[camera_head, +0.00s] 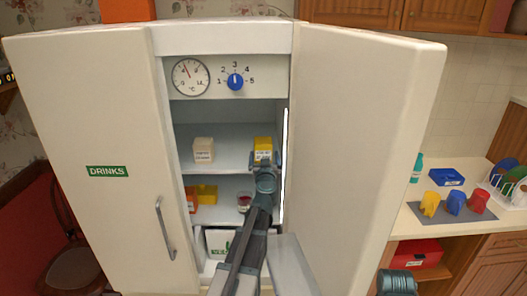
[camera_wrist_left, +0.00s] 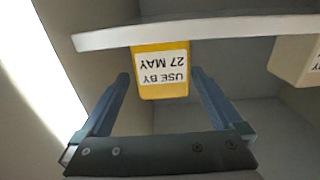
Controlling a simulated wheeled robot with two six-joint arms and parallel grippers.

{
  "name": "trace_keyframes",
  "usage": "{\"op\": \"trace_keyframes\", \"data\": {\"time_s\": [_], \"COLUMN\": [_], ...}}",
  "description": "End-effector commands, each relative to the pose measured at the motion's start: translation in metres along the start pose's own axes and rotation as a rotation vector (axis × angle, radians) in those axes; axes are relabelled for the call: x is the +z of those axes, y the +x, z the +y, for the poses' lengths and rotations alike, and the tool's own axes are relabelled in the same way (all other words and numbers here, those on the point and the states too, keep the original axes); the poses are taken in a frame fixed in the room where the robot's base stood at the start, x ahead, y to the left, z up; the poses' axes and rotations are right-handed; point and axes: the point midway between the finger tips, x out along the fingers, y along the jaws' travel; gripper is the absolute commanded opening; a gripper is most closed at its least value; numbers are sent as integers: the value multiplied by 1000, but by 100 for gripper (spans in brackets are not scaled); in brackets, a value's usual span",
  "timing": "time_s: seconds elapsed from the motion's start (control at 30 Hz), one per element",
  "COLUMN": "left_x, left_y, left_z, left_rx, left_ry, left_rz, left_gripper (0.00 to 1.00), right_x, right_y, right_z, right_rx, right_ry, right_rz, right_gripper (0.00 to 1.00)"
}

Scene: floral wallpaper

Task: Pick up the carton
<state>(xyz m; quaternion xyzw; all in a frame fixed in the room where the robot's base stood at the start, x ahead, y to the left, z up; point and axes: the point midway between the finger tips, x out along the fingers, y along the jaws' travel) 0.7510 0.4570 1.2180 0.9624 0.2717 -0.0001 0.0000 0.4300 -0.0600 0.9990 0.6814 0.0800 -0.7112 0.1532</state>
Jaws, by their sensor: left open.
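A yellow carton (camera_head: 263,144) with a white label stands on the upper shelf of the open fridge, at its right side. In the left wrist view, which is upside down, the carton (camera_wrist_left: 160,88) shows its "USE BY 27 MAY" label. My left gripper (camera_head: 263,162) is in front of the carton and hides its lower part in the head view. Its jaws (camera_wrist_left: 160,76) are open, with one finger to each side of the carton in the wrist view. I cannot tell whether they touch it.
A cream carton (camera_head: 203,149) stands left on the same shelf (camera_head: 232,164). The lower shelf holds orange and yellow items (camera_head: 206,193) and a small red cup (camera_head: 244,202). The open fridge door (camera_head: 360,140) stands close at the right; the DRINKS door (camera_head: 95,150) is at the left.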

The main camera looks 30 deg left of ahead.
Motion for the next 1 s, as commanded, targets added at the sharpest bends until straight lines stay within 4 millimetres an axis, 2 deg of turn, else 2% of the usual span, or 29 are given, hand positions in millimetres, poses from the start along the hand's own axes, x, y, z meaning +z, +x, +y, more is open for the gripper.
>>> {"op": "trace_keyframes", "data": {"time_s": [0.03,0.23,0.33,0.63,0.87,0.9,1.0], "left_x": [0,0,-1,-3,-3,-3,-3], "left_y": [7,8,16,57,59,58,58], "left_z": [0,0,0,-2,-3,-3,-3], "left_rx": [0,1,0,0,1,1,1], "left_ry": [0,0,0,0,0,0,0], "left_rz": [0,0,0,0,0,0,0], "left_gripper": [100,100,100,100,100,98,80], "right_x": [0,0,0,0,0,0,0], "right_y": [0,0,-1,-3,-3,-3,-3], "right_z": [0,0,0,0,0,0,0], "right_rx": [0,0,0,0,0,0,0], "right_ry": [0,0,0,0,0,0,0], "right_rz": [0,0,0,0,0,0,0], "right_gripper": [46,46,46,46,46,46,46]}}
